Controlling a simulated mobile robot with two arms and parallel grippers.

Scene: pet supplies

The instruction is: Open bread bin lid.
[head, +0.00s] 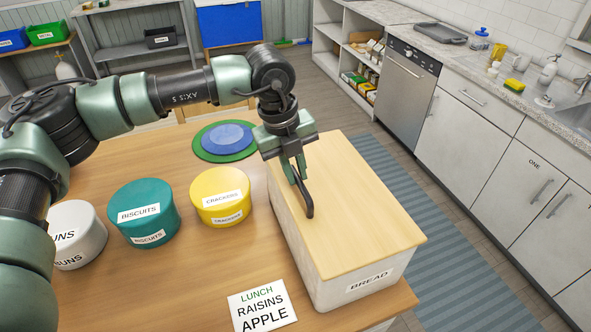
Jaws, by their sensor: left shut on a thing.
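The bread bin (360,286) is a long white box labelled BREAD at the right side of the wooden table. Its light wooden lid (365,200) lies flat on top and looks closed. A dark bar handle (308,205) stands at the lid's left edge. My left gripper (300,176) points down over that edge and is shut on the handle; its fingers hide the handle's far end. My right gripper is not in view.
A yellow crackers tin (220,190), a teal biscuits tin (141,207) and a white tin (78,222) stand left of the bin. A lunch card (262,308) lies in front. Round mats (226,137) lie behind. A counter (480,75) runs along the right.

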